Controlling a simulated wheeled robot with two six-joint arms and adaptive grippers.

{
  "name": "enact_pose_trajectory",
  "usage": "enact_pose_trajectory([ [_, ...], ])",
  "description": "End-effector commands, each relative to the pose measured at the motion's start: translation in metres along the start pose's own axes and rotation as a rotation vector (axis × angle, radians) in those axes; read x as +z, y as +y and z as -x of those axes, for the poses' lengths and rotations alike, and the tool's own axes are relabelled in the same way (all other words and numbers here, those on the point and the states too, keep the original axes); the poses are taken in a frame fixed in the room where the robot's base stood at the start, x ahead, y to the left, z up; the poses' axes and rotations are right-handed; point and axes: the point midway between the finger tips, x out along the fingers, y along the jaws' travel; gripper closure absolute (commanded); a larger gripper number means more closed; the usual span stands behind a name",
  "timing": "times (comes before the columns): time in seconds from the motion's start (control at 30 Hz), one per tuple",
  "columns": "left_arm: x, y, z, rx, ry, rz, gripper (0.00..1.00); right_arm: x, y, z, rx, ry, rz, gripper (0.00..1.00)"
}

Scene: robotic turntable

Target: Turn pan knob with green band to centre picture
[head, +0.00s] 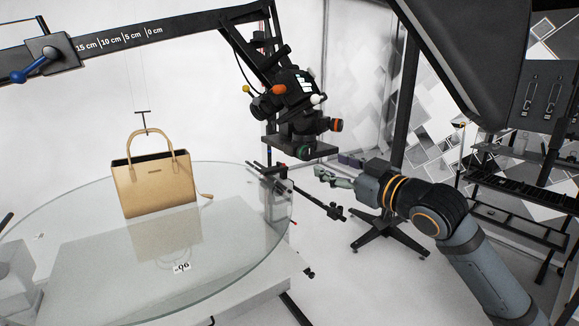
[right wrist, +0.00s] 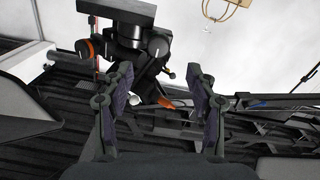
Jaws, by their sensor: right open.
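The black camera head (head: 296,100) hangs under a dark overhead arm. A knob with a green band (head: 304,152) is at its lower end, and a knob with an orange band (head: 336,125) sticks out to the right. My right gripper (head: 321,174) is just below and right of the green-banded knob, apart from it. In the right wrist view the fingers (right wrist: 160,84) are spread and empty, with the camera head (right wrist: 125,30) beyond them. A knob with a white mark (right wrist: 158,46) faces me there; its band colour cannot be told. My left gripper is out of view.
A tan handbag (head: 155,183) stands on the round glass turntable (head: 70,215) at left. Black rails (head: 300,190) lie near the turntable's right edge, below my gripper. A black shelf rack (head: 510,185) stands at right.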

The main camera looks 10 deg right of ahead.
Motion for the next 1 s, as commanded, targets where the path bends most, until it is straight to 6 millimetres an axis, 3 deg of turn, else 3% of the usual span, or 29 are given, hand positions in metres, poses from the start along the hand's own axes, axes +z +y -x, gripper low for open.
enact_pose_trajectory([
  [0.17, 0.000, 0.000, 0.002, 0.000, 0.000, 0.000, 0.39, -0.004, -0.002, 0.000, -0.004, 0.005, 0.003, 0.42],
  [0.37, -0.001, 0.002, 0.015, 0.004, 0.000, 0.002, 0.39, -0.008, 0.000, -0.014, -0.003, 0.010, -0.005, 0.42],
  [0.8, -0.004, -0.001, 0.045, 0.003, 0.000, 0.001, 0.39, -0.007, -0.002, -0.083, -0.006, 0.005, -0.003, 0.42],
  [1.0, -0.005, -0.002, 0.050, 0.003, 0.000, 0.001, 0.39, -0.004, -0.002, -0.102, -0.003, 0.004, 0.002, 0.42],
])
